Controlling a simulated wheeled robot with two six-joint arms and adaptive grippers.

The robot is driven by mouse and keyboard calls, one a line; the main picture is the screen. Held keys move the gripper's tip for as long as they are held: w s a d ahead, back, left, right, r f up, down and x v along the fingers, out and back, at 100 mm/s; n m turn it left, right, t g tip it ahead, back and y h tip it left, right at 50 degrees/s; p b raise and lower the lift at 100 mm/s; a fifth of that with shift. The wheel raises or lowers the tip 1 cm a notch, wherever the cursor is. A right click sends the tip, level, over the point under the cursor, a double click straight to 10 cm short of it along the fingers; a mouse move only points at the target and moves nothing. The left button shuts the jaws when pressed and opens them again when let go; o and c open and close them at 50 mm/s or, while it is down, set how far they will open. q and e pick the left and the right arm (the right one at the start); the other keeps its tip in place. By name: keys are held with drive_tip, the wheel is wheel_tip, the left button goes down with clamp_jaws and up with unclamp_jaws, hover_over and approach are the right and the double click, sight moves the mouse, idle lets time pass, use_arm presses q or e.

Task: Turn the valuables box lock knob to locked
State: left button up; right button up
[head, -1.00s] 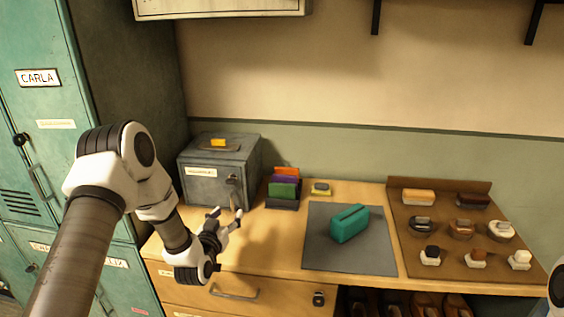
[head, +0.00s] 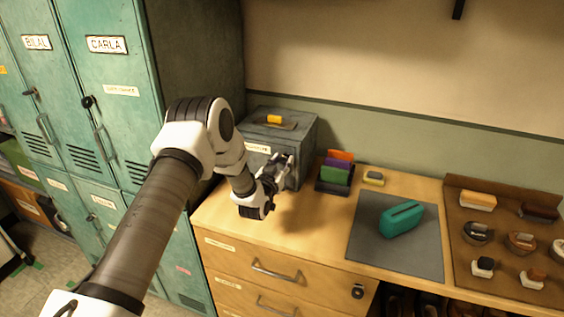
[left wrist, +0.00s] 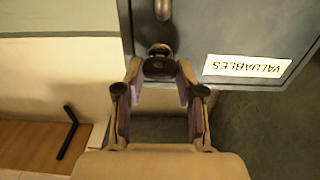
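The valuables box (head: 300,140) is a grey metal box at the back left of the wooden counter, its door closed. Its label (left wrist: 248,65) appears upside down in the left wrist view. The dark round lock knob (left wrist: 159,67) sits near the door's edge in that view; in the head view my gripper hides it. My left gripper (head: 285,164) is at the door front. In the left wrist view its parted fingers (left wrist: 160,72) straddle the knob, one on each side; I cannot tell whether they touch it. Which way the knob points is unclear. My right gripper is out of view.
Teal lockers (head: 110,90) stand left of the counter. A yellow item (head: 274,119) lies on the box. Right of it are a colored rack (head: 337,170), a teal case (head: 401,218) on a grey mat (head: 365,245), and a brown tray of brushes (head: 462,255).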

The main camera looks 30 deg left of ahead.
use_arm(q)
drive_tip(key=shift+d, duration=0.1)
clamp_jaws()
drive_tip(key=shift+f, duration=0.1)
drive_tip(key=shift+f+n+b, duration=0.1)
drive_tip(key=shift+n+b, duration=0.5)
drive_tip(key=shift+b, duration=0.45)
drive_tip(key=n+b, duration=0.5)
drive_tip(key=b, duration=0.1)
drive_tip(key=n+b, duration=0.5)
drive_tip(key=b, duration=0.1)
drive_tip(key=n+b, duration=0.6)
drive_tip(key=shift+a+f+b, duration=0.15)
drive_tip(key=shift+a+b, duration=0.15)
drive_tip(key=shift+a, duration=0.05)
drive_tip(key=shift+n, duration=0.3)
drive_tip(key=shift+r, duration=0.2)
